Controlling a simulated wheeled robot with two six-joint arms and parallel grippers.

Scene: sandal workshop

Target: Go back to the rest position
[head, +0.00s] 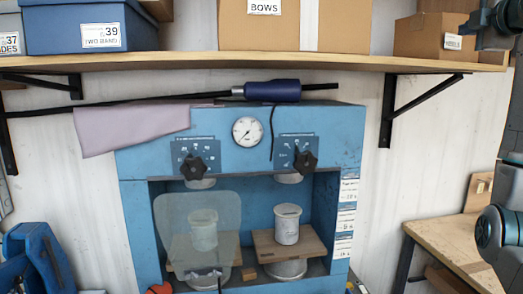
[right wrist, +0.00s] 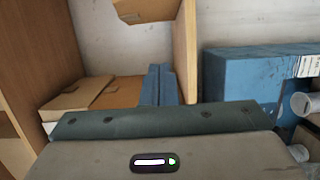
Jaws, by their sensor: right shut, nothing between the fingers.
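My right gripper (head: 492,30) shows at the top right edge of the head view, partly cut off by the frame. It is raised in front of the right end of the shelf, close to a small cardboard box (head: 428,38). It is shut and holds nothing. In the right wrist view, its grey body and dark jaw bar (right wrist: 160,122) fill the lower part. A rounded joint of my right arm shows lower at the right edge of the head view. My left gripper is not in view.
A blue press (head: 350,120) with a gauge, two knobs and white cups stands in the middle. Above it, a wooden shelf (head: 340,62) on black brackets carries boxes. A wooden bench (head: 450,240) is at the right. Blue equipment (head: 35,255) is at the lower left.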

